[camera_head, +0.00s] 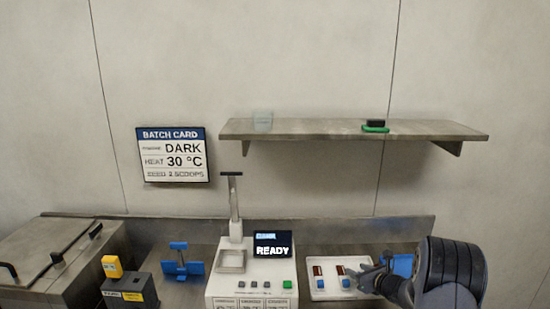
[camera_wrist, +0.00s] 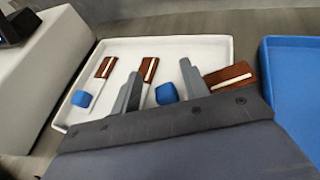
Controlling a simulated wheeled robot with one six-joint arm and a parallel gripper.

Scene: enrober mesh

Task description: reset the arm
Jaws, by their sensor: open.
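My gripper (camera_head: 368,277) is at the right of the bench, over the white tray (camera_head: 326,292). In the wrist view my gripper (camera_wrist: 157,80) has its two fingers apart, with a brown-and-white piece (camera_wrist: 148,72) showing between or beyond them. I cannot tell whether the fingers touch it. The gripper's body hides the near part of the tray.
The white tray holds more brown-and-white pieces (camera_wrist: 106,67) and blue blocks (camera_wrist: 82,98). A blue tray (camera_wrist: 290,65) lies to its right. The machine (camera_head: 233,262) showing READY stands left of the tray. A shelf (camera_head: 340,128) and batch card (camera_head: 174,155) are on the wall.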

